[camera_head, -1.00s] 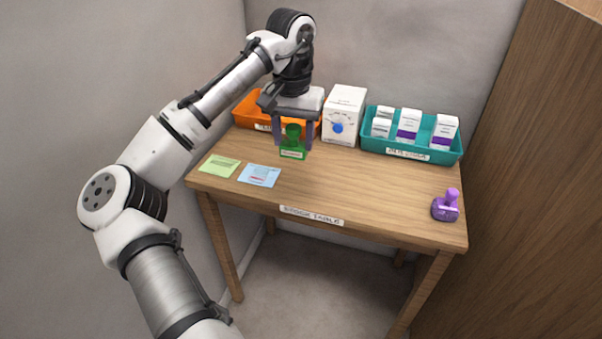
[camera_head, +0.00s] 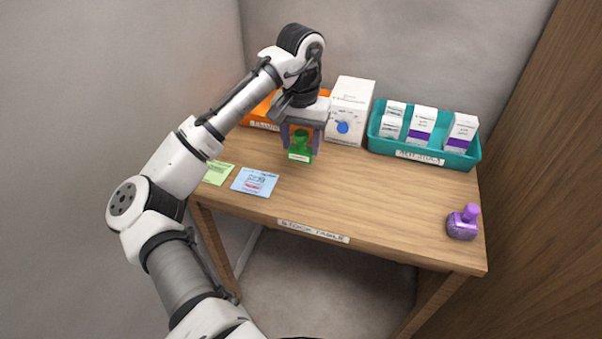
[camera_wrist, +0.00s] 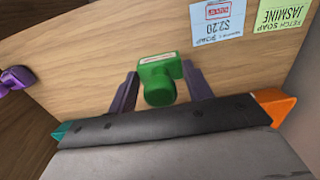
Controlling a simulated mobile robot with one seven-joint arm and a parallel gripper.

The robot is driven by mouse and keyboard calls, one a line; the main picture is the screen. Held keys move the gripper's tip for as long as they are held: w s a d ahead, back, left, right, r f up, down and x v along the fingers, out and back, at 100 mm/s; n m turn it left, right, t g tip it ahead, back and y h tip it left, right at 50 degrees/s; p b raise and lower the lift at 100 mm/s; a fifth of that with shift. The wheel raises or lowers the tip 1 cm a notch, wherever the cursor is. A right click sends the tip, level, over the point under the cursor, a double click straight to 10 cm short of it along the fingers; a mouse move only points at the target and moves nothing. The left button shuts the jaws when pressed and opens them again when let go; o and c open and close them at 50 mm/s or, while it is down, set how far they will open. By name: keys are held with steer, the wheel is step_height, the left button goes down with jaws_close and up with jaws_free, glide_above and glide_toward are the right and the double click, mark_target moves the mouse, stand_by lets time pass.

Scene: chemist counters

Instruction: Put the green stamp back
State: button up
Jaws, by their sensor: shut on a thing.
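The green stamp (camera_head: 300,149) is upright between the fingers of my gripper (camera_head: 301,141), which is shut on it. It is over the back left part of the table, in front of the orange bin (camera_head: 262,109). In the wrist view the stamp's round green handle and base (camera_wrist: 158,82) show between the two fingers (camera_wrist: 161,92). I cannot tell whether its base touches the wood. A blue note (camera_head: 255,181) with a red printed mark lies in front and to the left of the stamp. It also shows in the wrist view (camera_wrist: 217,20).
A green note (camera_head: 217,172) lies left of the blue one. A white box (camera_head: 350,109) and a teal bin (camera_head: 455,160) of small boxes stand along the back. The table's middle (camera_head: 370,200) is clear.

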step_height(320, 180, down, 10)
steer(key=shift+f+p, duration=0.15)
steer(key=shift+p, duration=0.2)
steer(key=o, duration=0.8)
step_height(320, 180, up, 12)
steer(key=shift+r+b, duration=0.1)
steer(key=shift+b, duration=0.5)
